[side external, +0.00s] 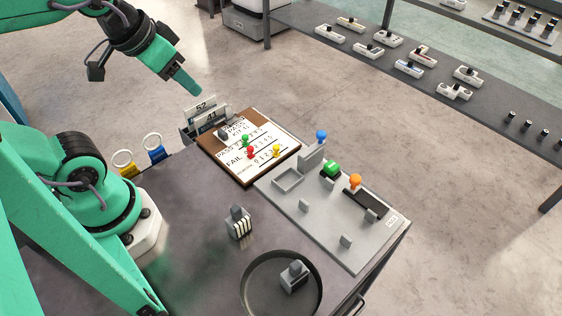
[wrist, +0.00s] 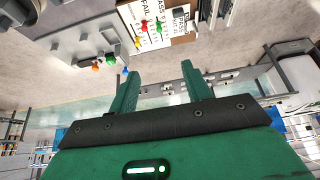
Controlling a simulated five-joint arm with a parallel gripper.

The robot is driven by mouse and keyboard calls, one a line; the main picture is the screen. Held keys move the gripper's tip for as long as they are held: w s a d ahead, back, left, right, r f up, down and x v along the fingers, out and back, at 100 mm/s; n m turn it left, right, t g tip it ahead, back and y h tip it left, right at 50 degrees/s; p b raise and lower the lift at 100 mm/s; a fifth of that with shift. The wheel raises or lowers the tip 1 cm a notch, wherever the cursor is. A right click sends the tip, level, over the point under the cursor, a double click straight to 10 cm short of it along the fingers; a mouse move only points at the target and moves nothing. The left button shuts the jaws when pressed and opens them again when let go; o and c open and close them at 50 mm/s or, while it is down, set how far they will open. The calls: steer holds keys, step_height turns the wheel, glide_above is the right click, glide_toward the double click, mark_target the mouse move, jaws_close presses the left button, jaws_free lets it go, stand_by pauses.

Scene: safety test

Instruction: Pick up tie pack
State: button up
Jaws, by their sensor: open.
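A small dark grey block with pale upright strips and a grey knob on top, which looks like the tie pack (side external: 240,224), stands upright on the dark table in the side view. I cannot pick it out in the wrist view. My gripper (side external: 188,84) is high at the upper left, above and beyond the table's back edge, well away from the pack. In the wrist view, my gripper (wrist: 164,82) shows two green fingers spread apart with nothing between them.
A round black tray (side external: 243,288) holds a grey knobbed block (side external: 294,277). A grey fixture plate (side external: 325,215) carries blue, green and orange knobs. A pass/fail board (side external: 234,168) with coloured pegs lies behind. Numbered cards (side external: 204,108) stand beside it. A shelf (side external: 440,95) is at the back right.

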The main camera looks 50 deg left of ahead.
steer(key=shift+c, duration=1)
steer(key=shift+d, duration=0.1)
steer(key=g, duration=0.6)
glide_above(237, 207)
step_height(237, 207, down, 12)
steer(key=shift+r, duration=0.1)
steer(key=shift+f, duration=1.4)
